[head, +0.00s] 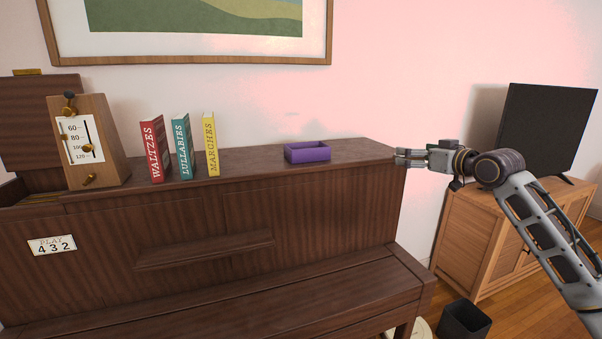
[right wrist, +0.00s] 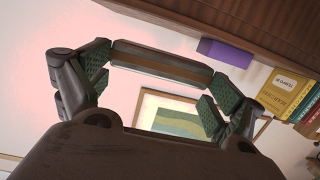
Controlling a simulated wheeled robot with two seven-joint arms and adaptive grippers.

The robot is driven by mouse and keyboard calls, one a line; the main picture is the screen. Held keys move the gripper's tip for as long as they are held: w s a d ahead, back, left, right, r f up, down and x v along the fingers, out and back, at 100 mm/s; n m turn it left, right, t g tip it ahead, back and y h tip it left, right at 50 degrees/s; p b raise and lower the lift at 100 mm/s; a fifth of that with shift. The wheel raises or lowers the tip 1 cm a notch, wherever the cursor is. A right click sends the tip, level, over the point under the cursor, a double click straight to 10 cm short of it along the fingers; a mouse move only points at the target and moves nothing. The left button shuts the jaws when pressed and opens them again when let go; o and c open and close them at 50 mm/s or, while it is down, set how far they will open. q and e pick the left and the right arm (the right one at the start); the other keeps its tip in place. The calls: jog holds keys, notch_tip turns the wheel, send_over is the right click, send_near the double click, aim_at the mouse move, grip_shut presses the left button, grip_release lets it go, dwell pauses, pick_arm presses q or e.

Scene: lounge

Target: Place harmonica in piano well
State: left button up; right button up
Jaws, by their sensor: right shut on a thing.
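My right gripper (head: 402,157) is just past the right end of the piano top, about level with it. In the right wrist view, its two padded fingers are shut on the ends of a long grey-and-brown bar, the harmonica (right wrist: 160,63). The harmonica is hard to make out in the head view. The brown upright piano (head: 330,205) has a raised lid (head: 40,118) at the far left. The piano well (head: 14,191) opens below that lid, partly hidden behind the metronome. My left gripper is not in view.
On the piano top stand a wooden metronome (head: 107,135), red (head: 153,150), teal (head: 182,148) and yellow (head: 210,146) books, and an open purple box (head: 307,152). A cabinet (head: 490,235) with a dark screen (head: 545,127) is at right. A framed picture (head: 190,62) hangs above.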

jog(key=s+a+f, duration=0.2)
jog(key=a+f, duration=0.2)
jog(key=f, duration=0.5)
jog(key=s+a+f, duration=0.1)
jog(key=a+f, duration=0.4)
jog(key=f, duration=0.3)
jog(key=s+a+f, duration=0.2)
jog(key=a+f, duration=0.2)
jog(key=f, duration=0.5)
jog(key=s+d+f+m+t+h, duration=0.1)
jog(key=s+f+m+h, duration=0.3)
jog(key=s+f, duration=1.5)
jog(key=shift+s+d+f+h, duration=0.2)
jog(key=shift+s+d+h, duration=0.3)
jog(key=shift+s+h, duration=0.3)
jog(key=shift+w, duration=0.2)
